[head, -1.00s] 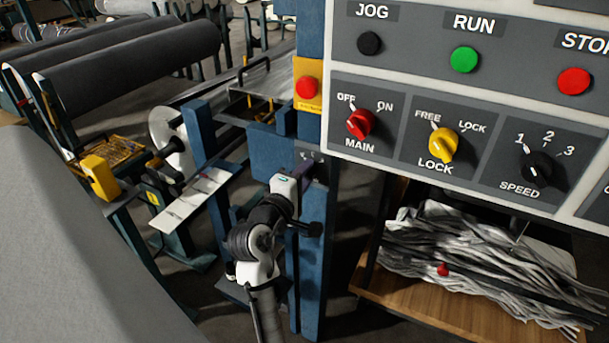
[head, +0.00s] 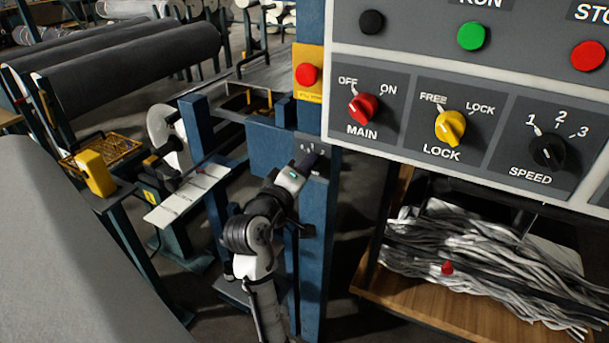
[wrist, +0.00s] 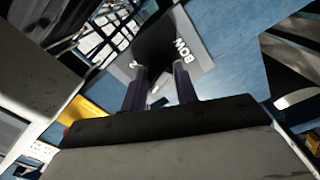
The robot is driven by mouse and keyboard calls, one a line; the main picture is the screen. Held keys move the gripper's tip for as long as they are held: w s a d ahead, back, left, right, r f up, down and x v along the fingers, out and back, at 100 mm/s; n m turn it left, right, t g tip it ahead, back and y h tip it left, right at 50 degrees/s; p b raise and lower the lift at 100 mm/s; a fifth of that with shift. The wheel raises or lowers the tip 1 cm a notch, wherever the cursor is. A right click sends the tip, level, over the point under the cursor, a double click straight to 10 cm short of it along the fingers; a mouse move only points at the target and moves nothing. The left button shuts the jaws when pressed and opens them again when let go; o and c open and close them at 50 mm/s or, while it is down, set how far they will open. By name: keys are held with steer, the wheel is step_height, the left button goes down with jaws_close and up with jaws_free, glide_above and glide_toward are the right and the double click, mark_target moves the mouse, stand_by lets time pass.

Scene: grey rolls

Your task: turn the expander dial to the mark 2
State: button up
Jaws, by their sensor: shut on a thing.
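The expander dial is a dark knob (wrist: 155,42) on a small grey plate lettered BOW (wrist: 196,62), seen close up in the wrist view. In the head view the plate (head: 322,155) sits on a blue post, and the dial is mostly hidden behind my gripper (head: 308,162). In the wrist view my gripper (wrist: 160,78) is shut on the dial, with one finger on each side of it. The numbers and the pointer cannot be read in either view.
A large control panel (head: 400,137) with buttons and MAIN, LOCK and SPEED knobs overhangs at the right. A red button on a yellow box (head: 307,75) sits above the plate. The blue post (head: 314,250) stands beside my arm. Grey rolls (head: 130,65) lie at the left.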

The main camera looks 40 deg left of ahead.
steer(key=m+b, duration=0.8)
steer(key=m, duration=0.4)
steer(key=shift+m+b, duration=0.4)
stand_by(0.3)
steer(key=o, duration=1)
steer(key=shift+c, duration=0.2)
steer(key=b+v, duration=0.1)
steer(key=v, duration=1.3)
steer(key=shift+w, duration=0.1)
